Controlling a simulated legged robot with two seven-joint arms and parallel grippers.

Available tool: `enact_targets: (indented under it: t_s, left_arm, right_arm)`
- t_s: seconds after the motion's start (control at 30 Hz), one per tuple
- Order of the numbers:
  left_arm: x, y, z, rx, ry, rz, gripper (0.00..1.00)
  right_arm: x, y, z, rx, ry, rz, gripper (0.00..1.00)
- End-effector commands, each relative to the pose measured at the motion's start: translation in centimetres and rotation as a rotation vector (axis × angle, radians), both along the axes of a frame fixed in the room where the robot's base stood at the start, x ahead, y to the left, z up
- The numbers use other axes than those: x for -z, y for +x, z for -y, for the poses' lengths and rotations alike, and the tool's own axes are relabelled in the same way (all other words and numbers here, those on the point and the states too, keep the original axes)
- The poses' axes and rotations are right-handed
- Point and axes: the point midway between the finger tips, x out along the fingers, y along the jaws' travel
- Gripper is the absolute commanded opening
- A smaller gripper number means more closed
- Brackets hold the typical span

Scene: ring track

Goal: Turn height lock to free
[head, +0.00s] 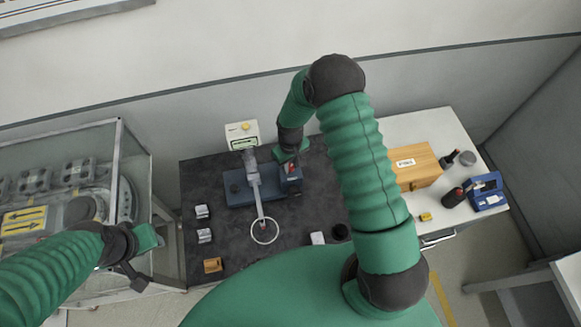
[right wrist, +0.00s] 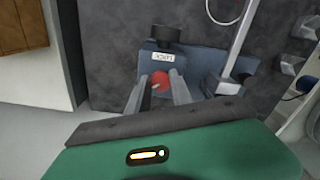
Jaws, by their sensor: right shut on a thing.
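The height lock is a red knob (right wrist: 160,79) on a blue block (head: 292,180) with a small white label (right wrist: 162,57), at the right end of a blue base (head: 238,196). My right gripper (right wrist: 161,75) is shut on the red knob, with one grey finger on each side of it. In the head view my right gripper (head: 290,160) reaches the block from behind, and the knob is mostly hidden. My left gripper (head: 140,262) hangs over the left side, away from the base; its jaw opening is unclear.
A pale post with a ring (head: 265,231) rises from the base beside my right gripper. A control box with a yellow button (head: 243,132) stands behind. Small blocks (head: 202,212) lie on the dark mat. A wooden box (head: 415,165) and blue case (head: 486,191) are right; a glass-sided cabinet is left.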

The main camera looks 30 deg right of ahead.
Motion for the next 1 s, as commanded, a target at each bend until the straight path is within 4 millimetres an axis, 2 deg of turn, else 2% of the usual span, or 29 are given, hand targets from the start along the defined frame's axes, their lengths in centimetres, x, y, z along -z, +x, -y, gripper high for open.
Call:
enact_targets:
  t_s: [0.1, 0.4, 0.7, 1.0]
  left_arm:
    - [0.9, 0.0, 0.0, 0.0, 0.0, 0.0, 0.36]
    - [2.0, 0.0, 0.0, 0.0, 0.0, 0.0, 0.36]
    - [2.5, 0.0, 0.0, 0.0, 0.0, 0.0, 0.36]
    - [2.7, 0.0, 0.0, 0.0, 0.0, 0.0, 0.36]
  right_arm:
    - [0.1, 0.4, 0.0, -0.11, 0.001, 0.011, 0.0]
    - [0.0, 0.4, 0.0, -0.395, -0.001, 0.011, 0.0]
    - [-0.1, 0.4, 0.0, -0.664, -0.001, 0.011, 0.0]
    - [-0.1, 0.5, 0.0, -0.856, -0.003, 0.011, 0.0]
